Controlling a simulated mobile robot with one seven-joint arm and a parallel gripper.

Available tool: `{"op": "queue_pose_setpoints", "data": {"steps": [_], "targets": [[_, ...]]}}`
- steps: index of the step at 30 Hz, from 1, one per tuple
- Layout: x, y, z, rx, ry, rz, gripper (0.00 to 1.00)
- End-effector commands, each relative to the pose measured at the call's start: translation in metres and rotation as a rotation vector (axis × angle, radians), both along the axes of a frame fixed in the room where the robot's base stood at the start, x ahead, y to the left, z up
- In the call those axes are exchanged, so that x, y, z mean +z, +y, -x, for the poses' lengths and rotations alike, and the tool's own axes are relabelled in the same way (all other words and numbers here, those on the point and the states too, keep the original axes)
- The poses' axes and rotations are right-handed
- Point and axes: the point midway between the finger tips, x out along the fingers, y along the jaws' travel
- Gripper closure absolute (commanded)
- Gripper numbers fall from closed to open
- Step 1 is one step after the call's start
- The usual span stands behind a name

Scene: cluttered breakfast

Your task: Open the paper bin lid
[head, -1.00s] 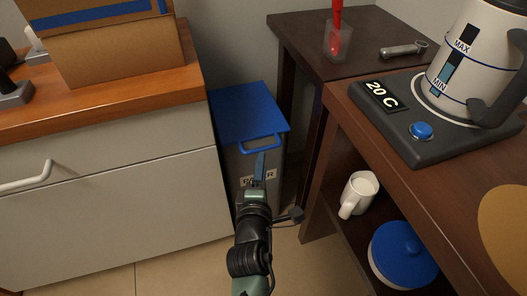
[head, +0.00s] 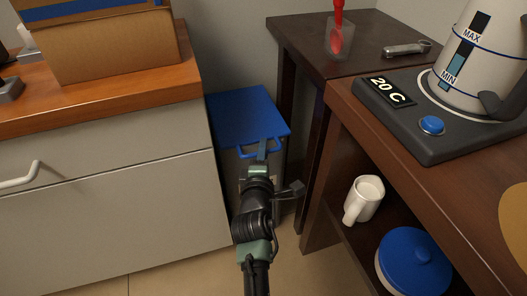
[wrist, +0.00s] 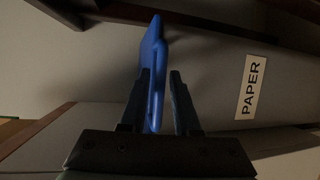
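The paper bin (head: 230,172) is a grey box standing between the cabinet and the dark table. Its flat blue lid (head: 245,112) is down on top, with a blue loop handle (head: 245,154) at the front edge. My gripper (head: 263,148) is at the right part of this handle and hides some of the bin's front. In the wrist view my gripper (wrist: 160,78) is open. The blue handle (wrist: 153,60) lies between its fingers, close to the left finger, with a gap to the right one. The PAPER label (wrist: 251,87) shows at the right.
A grey cabinet (head: 110,210) with a wooden top stands close on the left. The dark table (head: 295,40) and a shelf unit with a kettle (head: 480,60), white mug (head: 364,198) and blue-lidded pot (head: 412,258) crowd the right. The wall is behind the bin.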

Motion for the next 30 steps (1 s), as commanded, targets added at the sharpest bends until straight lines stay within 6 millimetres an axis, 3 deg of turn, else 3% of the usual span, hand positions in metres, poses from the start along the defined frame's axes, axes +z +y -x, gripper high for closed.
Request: {"op": "queue_pose_setpoints", "data": {"steps": [1,4,5,30], "targets": [[0.0,0.0,0.0001,0.0,0.0,0.0,0.8],[-0.0001,0.0,0.0002,0.0,0.0,0.0,0.98],[-0.0001,0.0,0.0002,0.0,0.0,0.0,1.0],[-0.0002,0.0,0.0003,0.0,0.0,0.0,1.0]]}}
